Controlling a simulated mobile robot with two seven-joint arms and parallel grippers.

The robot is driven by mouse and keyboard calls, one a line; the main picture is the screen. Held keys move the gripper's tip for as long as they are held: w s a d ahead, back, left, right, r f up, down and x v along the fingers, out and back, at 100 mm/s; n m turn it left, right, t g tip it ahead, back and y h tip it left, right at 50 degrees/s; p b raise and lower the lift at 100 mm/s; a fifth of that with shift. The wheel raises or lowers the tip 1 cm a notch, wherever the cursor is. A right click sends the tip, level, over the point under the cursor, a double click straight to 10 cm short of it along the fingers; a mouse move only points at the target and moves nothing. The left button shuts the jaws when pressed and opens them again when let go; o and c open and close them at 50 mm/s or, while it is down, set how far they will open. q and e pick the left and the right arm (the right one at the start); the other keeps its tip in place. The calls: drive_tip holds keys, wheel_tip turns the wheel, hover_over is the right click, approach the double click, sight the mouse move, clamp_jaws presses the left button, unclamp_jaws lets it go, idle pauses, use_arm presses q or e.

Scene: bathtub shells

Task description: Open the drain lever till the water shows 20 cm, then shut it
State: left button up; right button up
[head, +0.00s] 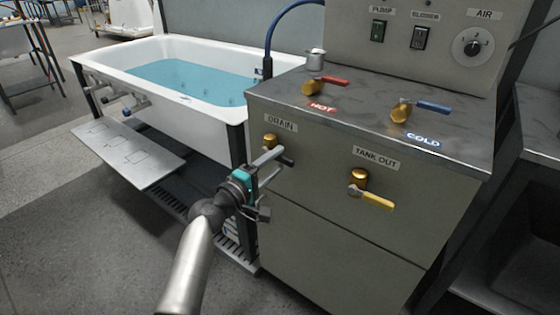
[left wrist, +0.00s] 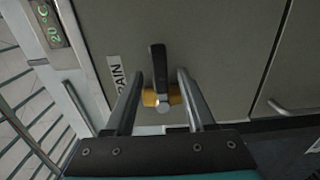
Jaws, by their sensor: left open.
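The drain lever has a brass body (head: 270,140) and a black handle (head: 287,161) pointing right, under the DRAIN label on the cabinet front. My left gripper (head: 275,163) is open at the lever. In the left wrist view the black handle (left wrist: 158,64) stands between the two spread fingers (left wrist: 159,74), with gaps on both sides. The white tub (head: 110,58) holds blue water (head: 190,78); I cannot read its depth. A small display (left wrist: 48,22) shows green characters like "20 °C". My right gripper is not in view.
A yellow TANK OUT lever (head: 376,199) sits right of the drain lever. A red HOT lever (head: 333,81) and a blue COLD lever (head: 433,107) are on the cabinet top, with a metal cup (head: 316,58).

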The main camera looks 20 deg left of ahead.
use_arm(q)
drive_tip(key=shift+x, duration=1.15)
clamp_jaws()
idle(0.7)
